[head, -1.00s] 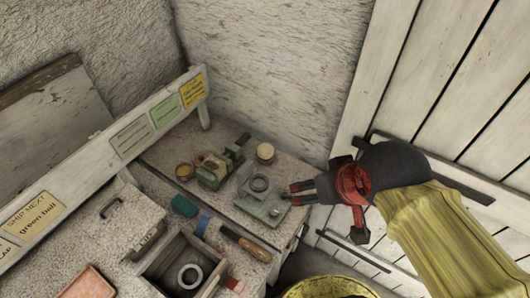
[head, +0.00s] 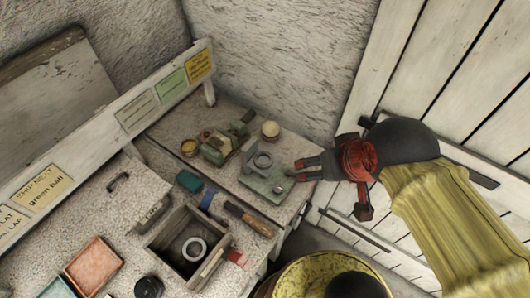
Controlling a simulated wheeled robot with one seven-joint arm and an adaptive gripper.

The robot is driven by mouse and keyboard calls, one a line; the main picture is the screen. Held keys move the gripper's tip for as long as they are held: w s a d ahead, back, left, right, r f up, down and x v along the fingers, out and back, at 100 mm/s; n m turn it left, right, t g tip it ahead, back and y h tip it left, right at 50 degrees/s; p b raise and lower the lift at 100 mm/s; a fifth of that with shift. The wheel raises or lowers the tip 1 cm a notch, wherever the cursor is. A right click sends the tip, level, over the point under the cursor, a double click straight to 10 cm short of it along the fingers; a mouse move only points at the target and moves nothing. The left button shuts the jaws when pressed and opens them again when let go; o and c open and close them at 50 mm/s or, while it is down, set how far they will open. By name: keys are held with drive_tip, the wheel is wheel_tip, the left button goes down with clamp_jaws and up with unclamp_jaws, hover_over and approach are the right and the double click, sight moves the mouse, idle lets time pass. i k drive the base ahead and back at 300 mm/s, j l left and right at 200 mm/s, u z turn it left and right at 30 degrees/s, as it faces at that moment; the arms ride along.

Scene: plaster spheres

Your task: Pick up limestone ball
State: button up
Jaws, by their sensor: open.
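A cream, round thing (head: 270,130) stands at the back of the bench near the wall corner; it may be the limestone ball, but it is too small to be sure. My gripper (head: 298,170) reaches in from the right, its fingers pointing left. It is open, with a narrow gap between the fingers, and nothing shows in it. It is in front and to the right of the cream thing, apart from it in the picture. A small grey knob or ball (head: 278,189) shows on the plate.
A green clamp-like device (head: 217,150) and a brass cup (head: 189,147) stand left of the cream thing. A wooden-handled tool (head: 248,219), an open box (head: 168,254) with a white ring and a yellow tub (head: 296,272) are nearer. Plank wall at right.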

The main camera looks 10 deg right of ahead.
sight(271, 128)
drive_tip(key=i+l+u, duration=0.25)
drive_tip(key=l+u, duration=0.25)
drive_tip(key=l, duration=0.15)
drive_tip(key=i+l+u, duration=0.25)
drive_tip(key=l, duration=0.15)
drive_tip(key=k, duration=0.1)
